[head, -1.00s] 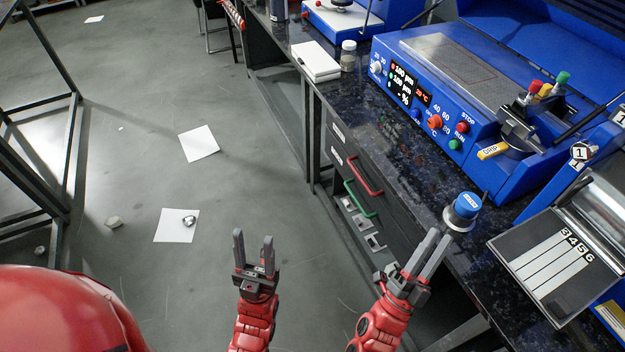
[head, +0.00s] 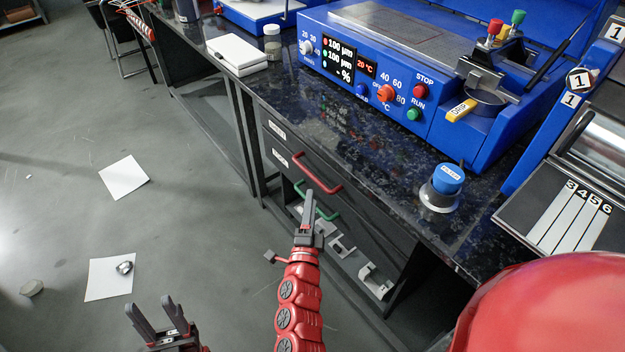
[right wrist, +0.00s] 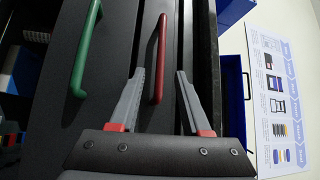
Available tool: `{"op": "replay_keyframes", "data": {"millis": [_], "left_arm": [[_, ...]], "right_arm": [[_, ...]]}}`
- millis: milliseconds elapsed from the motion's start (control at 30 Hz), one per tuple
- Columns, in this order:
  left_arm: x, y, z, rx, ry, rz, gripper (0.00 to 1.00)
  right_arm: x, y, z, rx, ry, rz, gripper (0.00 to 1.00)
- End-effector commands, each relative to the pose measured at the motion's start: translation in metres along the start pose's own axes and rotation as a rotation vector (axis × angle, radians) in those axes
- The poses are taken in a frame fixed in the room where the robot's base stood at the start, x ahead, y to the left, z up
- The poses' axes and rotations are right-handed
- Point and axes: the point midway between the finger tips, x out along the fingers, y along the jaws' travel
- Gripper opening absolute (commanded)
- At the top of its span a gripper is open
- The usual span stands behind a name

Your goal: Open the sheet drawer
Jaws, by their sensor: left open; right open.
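The bench's drawer fronts carry a red handle (head: 318,176) and, below it, a green handle (head: 317,203). Small white labels (head: 281,160) sit on the fronts, too small to read, so I cannot tell which drawer is the sheet drawer. My right gripper (head: 309,200) is in front of the drawers. In the right wrist view its fingers (right wrist: 161,90) are open, with the red handle (right wrist: 160,60) showing between them; contact cannot be told. The green handle (right wrist: 87,48) is left of the fingers there. My left gripper (head: 150,304) is open and empty, low over the floor.
The dark benchtop (head: 385,180) overhangs the drawers. It bears a blue coating machine (head: 440,115), a blue-capped item (head: 445,185) and a white box (head: 238,54). Grey metal brackets (head: 375,280) sit below the handles. The floor at left is mostly clear, with paper sheets (head: 124,177).

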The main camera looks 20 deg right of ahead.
Motion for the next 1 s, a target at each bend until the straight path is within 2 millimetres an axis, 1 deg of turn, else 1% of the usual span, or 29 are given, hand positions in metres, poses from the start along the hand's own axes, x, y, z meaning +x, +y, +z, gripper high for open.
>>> {"op": "replay_keyframes", "data": {"millis": [33, 100, 200, 300, 500, 767, 800, 967, 1000], "left_arm": [[-0.003, 0.0, 0.001, 0.0, 0.0, 0.0, 0.5], [-0.005, 0.0, 0.001, 0.0, 0.0, 0.0, 0.5], [-0.007, 0.0, 0.001, 0.0, 0.0, 0.0, 0.5], [-0.009, 0.0, 0.001, 0.0, 0.0, 0.0, 0.5], [-0.01, 0.001, 0.002, 0.0, 0.0, 0.0, 0.5], [-0.01, 0.001, 0.002, 0.0, 0.0, 0.0, 0.5], [-0.01, 0.001, 0.002, 0.0, 0.0, 0.0, 0.5], [-0.01, 0.001, 0.002, 0.0, 0.0, 0.0, 0.5], [-0.01, 0.001, 0.002, 0.0, 0.0, 0.0, 0.5]], "right_arm": [[0.014, 0.0, -0.001, 0.001, 0.004, -0.004, 0.47], [0.03, 0.0, -0.001, 0.0, 0.004, -0.004, 0.47], [0.05, 0.0, -0.001, 0.0, 0.003, -0.003, 0.47], [0.066, 0.0, -0.001, 0.0, 0.002, -0.002, 0.47], [0.081, 0.001, 0.001, -0.001, -0.001, 0.0, 0.47], [0.082, 0.0, 0.001, -0.001, -0.001, 0.0, 0.47], [0.082, 0.0, 0.001, -0.001, -0.001, 0.0, 0.45], [0.082, 0.0, 0.001, 0.0, -0.001, 0.0, 0.17], [0.082, 0.0, 0.001, 0.0, -0.001, 0.0, 0.09]]}}
